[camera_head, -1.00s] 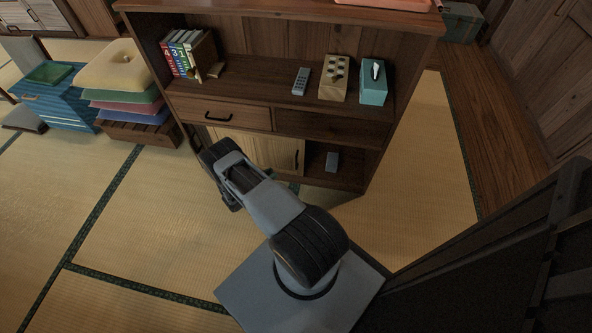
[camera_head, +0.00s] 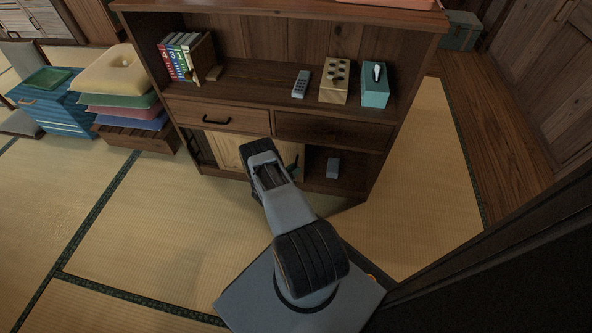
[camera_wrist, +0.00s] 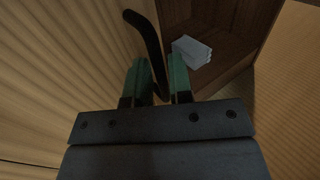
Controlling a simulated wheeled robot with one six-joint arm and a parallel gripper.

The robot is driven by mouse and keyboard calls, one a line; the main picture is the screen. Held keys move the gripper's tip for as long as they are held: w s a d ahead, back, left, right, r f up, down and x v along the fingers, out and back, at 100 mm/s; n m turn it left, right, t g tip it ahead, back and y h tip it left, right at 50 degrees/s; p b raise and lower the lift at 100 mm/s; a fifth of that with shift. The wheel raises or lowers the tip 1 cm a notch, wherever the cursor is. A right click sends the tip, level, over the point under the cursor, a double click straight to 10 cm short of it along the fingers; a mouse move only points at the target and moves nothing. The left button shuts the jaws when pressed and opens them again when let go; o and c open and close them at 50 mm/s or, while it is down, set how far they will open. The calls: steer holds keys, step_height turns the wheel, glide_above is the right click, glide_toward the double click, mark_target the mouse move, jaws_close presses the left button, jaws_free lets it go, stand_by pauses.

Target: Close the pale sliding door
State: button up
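The pale sliding door (camera_head: 226,152) is in the lower part of the dark wooden cabinet (camera_head: 240,77). To its right is an open compartment holding a small grey box (camera_head: 333,168). My arm hides part of the door. My gripper (camera_head: 294,165) is at the door's right side, mostly hidden behind my wrist in the head view. In the wrist view, the green fingers of my gripper (camera_wrist: 160,78) are apart, with the door's black curved handle (camera_wrist: 147,43) reaching between them. I cannot tell whether they touch it. The grey box (camera_wrist: 192,50) lies beyond.
Drawers (camera_head: 218,117) sit above the door. The shelf holds books (camera_head: 180,58), a remote (camera_head: 300,84), a wooden block (camera_head: 335,82) and a teal tissue box (camera_head: 375,87). Stacked cushions (camera_head: 118,75) stand left. Tatami floor (camera_head: 150,225) in front is clear.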

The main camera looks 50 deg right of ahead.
steer(key=shift+d, duration=0.65)
jaws_close()
